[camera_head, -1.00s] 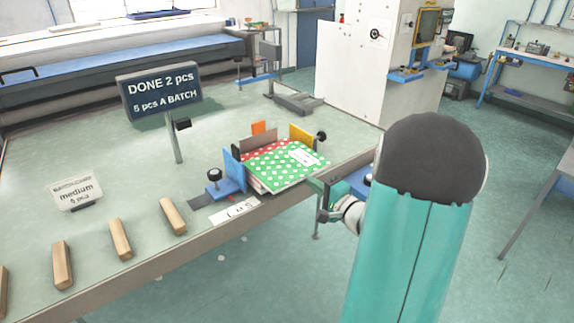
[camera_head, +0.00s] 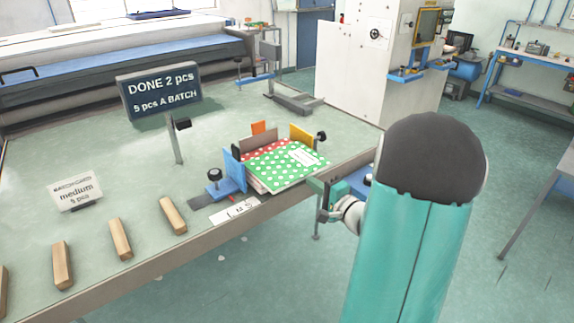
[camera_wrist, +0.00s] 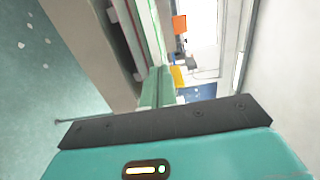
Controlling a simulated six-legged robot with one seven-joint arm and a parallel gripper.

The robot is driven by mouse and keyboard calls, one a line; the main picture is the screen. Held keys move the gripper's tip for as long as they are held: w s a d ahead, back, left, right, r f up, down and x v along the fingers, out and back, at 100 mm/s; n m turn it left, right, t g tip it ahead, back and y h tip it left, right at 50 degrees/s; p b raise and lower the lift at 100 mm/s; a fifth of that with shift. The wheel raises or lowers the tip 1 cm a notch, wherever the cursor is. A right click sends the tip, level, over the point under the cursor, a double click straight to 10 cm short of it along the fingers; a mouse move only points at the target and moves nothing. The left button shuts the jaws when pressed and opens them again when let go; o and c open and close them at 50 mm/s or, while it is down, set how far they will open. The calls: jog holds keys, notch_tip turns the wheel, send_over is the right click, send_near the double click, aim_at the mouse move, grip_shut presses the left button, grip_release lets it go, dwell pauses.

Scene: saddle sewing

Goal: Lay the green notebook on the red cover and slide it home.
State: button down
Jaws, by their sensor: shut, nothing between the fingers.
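The green notebook (camera_head: 290,167) with white dots and a white label lies flat on a stack at the table's front edge. The red cover (camera_head: 266,149) with white dots shows as a strip along the notebook's back edge; the rest of it is hidden. My gripper (camera_head: 318,186) is shut and empty, low beside the notebook's front right edge. In the wrist view the closed green fingers (camera_wrist: 156,88) point toward the stack's edge. I cannot tell whether they touch it.
A blue stop (camera_head: 233,168), a grey plate, an orange tab (camera_head: 259,128) and a yellow stop (camera_head: 301,136) stand around the stack. Several wooden bars (camera_head: 120,239) lie to the left. A sign (camera_head: 160,92) stands behind them. The floor in front is free.

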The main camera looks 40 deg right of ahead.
aim_at(298, 170)
jog(key=shift+w+a, duration=0.1)
jog(key=shift+w, duration=3.5)
jog(key=shift+s, duration=3.05)
